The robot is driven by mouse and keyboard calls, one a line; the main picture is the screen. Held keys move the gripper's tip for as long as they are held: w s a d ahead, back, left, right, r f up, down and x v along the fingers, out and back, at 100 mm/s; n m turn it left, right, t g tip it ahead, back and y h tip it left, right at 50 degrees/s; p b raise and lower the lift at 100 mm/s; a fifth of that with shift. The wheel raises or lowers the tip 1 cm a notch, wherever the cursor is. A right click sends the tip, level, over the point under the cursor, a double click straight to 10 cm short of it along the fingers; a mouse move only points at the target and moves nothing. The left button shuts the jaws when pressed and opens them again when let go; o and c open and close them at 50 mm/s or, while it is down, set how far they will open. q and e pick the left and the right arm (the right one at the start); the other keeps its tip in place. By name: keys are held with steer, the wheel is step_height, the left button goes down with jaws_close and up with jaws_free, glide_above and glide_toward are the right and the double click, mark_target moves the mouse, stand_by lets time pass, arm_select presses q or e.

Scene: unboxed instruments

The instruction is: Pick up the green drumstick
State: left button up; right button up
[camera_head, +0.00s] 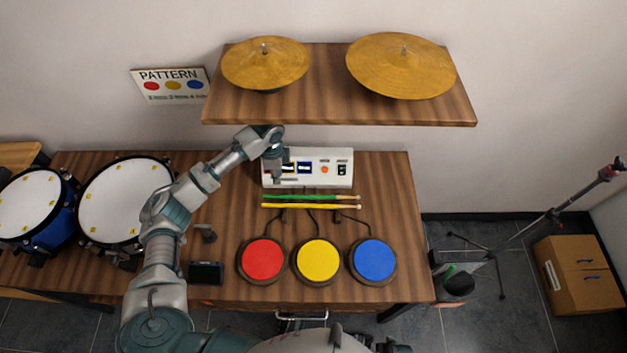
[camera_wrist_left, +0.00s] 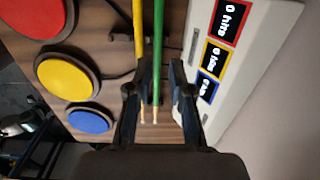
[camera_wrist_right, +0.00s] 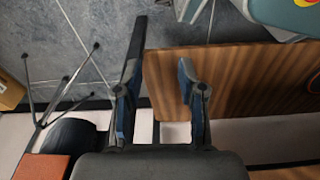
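The green drumstick (camera_head: 310,197) lies on the wooden table in front of the white control box, parallel to the yellow drumstick (camera_head: 310,206). My left gripper (camera_head: 279,178) is above the table at the box's left part, near the sticks' left ends. In the left wrist view the open left gripper (camera_wrist_left: 160,80) has the green drumstick (camera_wrist_left: 158,40) in line between its fingers, and the yellow drumstick (camera_wrist_left: 138,35) passes by one finger. I cannot tell the height gap. My right gripper (camera_wrist_right: 158,75) is open and empty in the right wrist view, off the table's edge.
The control box (camera_head: 330,168) stands right behind the sticks. Red (camera_head: 262,259), yellow (camera_head: 317,260) and blue (camera_head: 374,260) pads lie in front. A shelf (camera_head: 330,108) with two cymbals hangs above. Drums stand at the left, with a small black device (camera_head: 206,272) nearby.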

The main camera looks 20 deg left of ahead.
arm_select(q)
steer(key=b, duration=0.1)
glide_above(279, 196)
step_height(279, 196, down, 6)
steer(key=shift+f, duration=0.25)
step_height(279, 196, down, 5)
steer(key=shift+w+f+b, duration=0.15)
steer(key=shift+b, duration=0.6)
jaws_close()
arm_select(e)
step_height(279, 196, up, 6)
steer(key=w, duration=0.2)
steer(key=shift+a, duration=0.2)
steer(key=shift+f, duration=0.1)
